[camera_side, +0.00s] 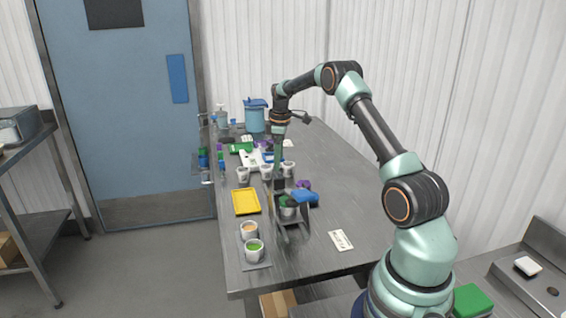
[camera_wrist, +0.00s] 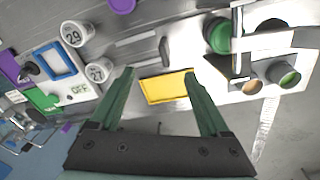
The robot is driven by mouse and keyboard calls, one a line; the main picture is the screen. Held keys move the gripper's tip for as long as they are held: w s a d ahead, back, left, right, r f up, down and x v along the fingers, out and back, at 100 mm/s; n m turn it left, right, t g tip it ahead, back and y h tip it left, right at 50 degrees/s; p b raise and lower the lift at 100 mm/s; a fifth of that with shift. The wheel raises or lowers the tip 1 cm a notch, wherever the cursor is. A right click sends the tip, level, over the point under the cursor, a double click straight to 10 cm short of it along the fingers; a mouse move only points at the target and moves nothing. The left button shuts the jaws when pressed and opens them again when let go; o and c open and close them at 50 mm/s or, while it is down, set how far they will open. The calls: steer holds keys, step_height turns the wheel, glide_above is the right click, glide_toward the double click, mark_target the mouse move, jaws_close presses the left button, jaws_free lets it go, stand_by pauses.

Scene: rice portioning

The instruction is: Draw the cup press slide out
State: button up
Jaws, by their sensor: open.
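The cup press is a grey metal frame (camera_side: 291,222) with a blue part on top (camera_side: 305,196), near the front of the table in the side view. In the wrist view its metal frame (camera_wrist: 243,45) is at the upper right, beside a round green piece (camera_wrist: 217,35). I cannot make out clearly which part is its slide. My gripper (camera_side: 279,178) hangs over the table just behind the press in the side view. In the wrist view my gripper (camera_wrist: 159,74) has its green fingers spread wide, with nothing held between them. The press lies right of the fingers there, apart from them.
A yellow tray (camera_wrist: 168,87) shows between my fingers. White cups marked 29 (camera_wrist: 76,34) and 27 (camera_wrist: 98,72) stand left. An orange-filled cup (camera_side: 250,231) and a green-filled cup (camera_side: 254,251) stand at the front. A card (camera_side: 341,240) lies at right on clear table.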

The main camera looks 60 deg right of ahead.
mark_target(279, 183)
steer(key=f+m+t, duration=0.1)
steer(key=f+m, duration=0.3)
steer(key=f+m+h, duration=0.1)
steer(key=f+m, duration=0.3)
steer(key=m, duration=0.1)
steer(key=d+f+m+t, duration=0.1)
steer(key=f+m, duration=0.3)
steer(key=shift+w+t+h, duration=0.3)
steer(key=shift+w+h, duration=0.05)
steer(key=shift+h, duration=0.05)
jaws_close()
stand_by(0.3)
